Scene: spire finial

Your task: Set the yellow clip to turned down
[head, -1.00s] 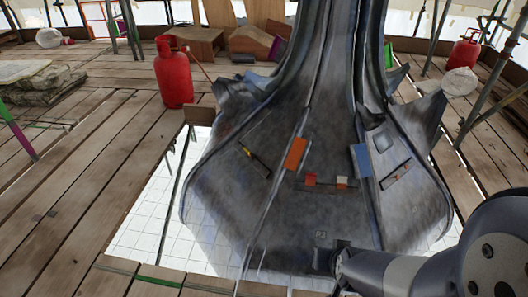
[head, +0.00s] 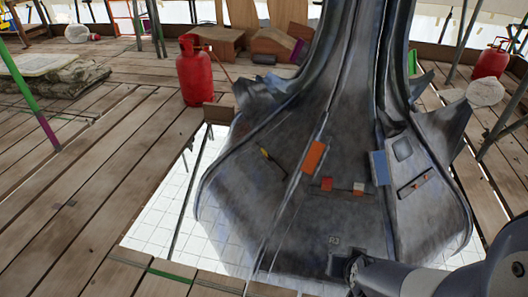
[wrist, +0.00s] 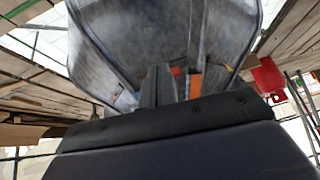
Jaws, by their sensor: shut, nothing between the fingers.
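The yellow clip (head: 265,153) is a small yellow piece at the upper end of a short dark slanted strip on the left face of the grey metal spire (head: 345,215). It is too small to tell which way it is turned. My gripper (head: 352,268) is at the lower right, low in front of the spire, well to the right of and below the clip. In the wrist view my gripper (wrist: 157,85) is shut and empty, with the spire beyond.
An orange plate (head: 315,157), a red tab (head: 327,184), a pale tab (head: 358,188) and a blue plate (head: 378,167) sit on the spire. A red gas cylinder (head: 195,72) stands behind left on the plank floor (head: 75,215). The left planks are mostly clear.

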